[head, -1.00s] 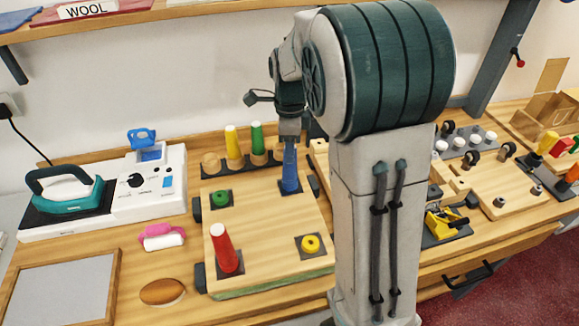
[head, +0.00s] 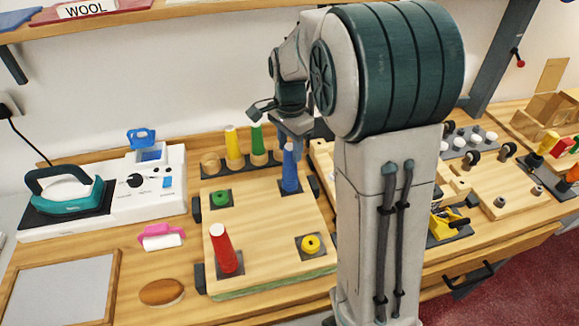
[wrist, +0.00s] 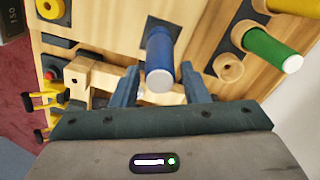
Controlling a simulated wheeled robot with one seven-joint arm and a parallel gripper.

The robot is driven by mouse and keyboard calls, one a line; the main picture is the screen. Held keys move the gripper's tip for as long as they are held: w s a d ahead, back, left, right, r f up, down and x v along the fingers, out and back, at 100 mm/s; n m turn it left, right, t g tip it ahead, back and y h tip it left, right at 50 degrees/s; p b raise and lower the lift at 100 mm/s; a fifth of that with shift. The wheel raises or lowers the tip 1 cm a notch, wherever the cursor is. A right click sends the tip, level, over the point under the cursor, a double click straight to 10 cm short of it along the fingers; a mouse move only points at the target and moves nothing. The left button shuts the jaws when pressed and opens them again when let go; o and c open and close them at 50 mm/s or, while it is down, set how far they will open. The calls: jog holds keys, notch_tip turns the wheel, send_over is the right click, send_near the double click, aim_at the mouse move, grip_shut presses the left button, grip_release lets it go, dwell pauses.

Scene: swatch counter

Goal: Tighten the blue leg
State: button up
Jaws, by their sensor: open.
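The blue leg (head: 289,167) stands upright in the far right corner of the wooden board (head: 262,225). In the wrist view the blue leg (wrist: 160,58) lies between the two fingers of my gripper (wrist: 165,82), with gaps on both sides. My gripper is open. In the head view my gripper (head: 297,128) is above the leg's top, partly hidden by my arm. A red leg (head: 223,248) stands in the near left corner. A green ring (head: 221,198) and a yellow ring (head: 311,243) mark the other two corners, with no legs there.
A rack (head: 216,170) behind the board holds a yellow leg (head: 232,142) and a green leg (head: 257,139). A wooden block piece (wrist: 85,75) shows beside the fingers in the wrist view. An iron (head: 65,190) stands at left. My arm hides part of the right side.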

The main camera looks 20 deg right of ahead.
jog(key=n, duration=0.6)
jog(key=shift+n, duration=0.3)
jog(key=c, duration=0.7)
jog(key=m, duration=0.3)
jog(key=shift+c, duration=0.2)
jog(key=m+p, duration=0.1)
jog(key=m, duration=0.4)
jog(key=m+p, duration=0.1)
jog(key=m, duration=0.3)
jog(key=shift+r+m+p, duration=0.1)
jog(key=shift+m+p, duration=0.25)
jog(key=shift+m, duration=1.05)
jog(key=o, duration=0.7)
jog(key=shift+o, duration=0.2)
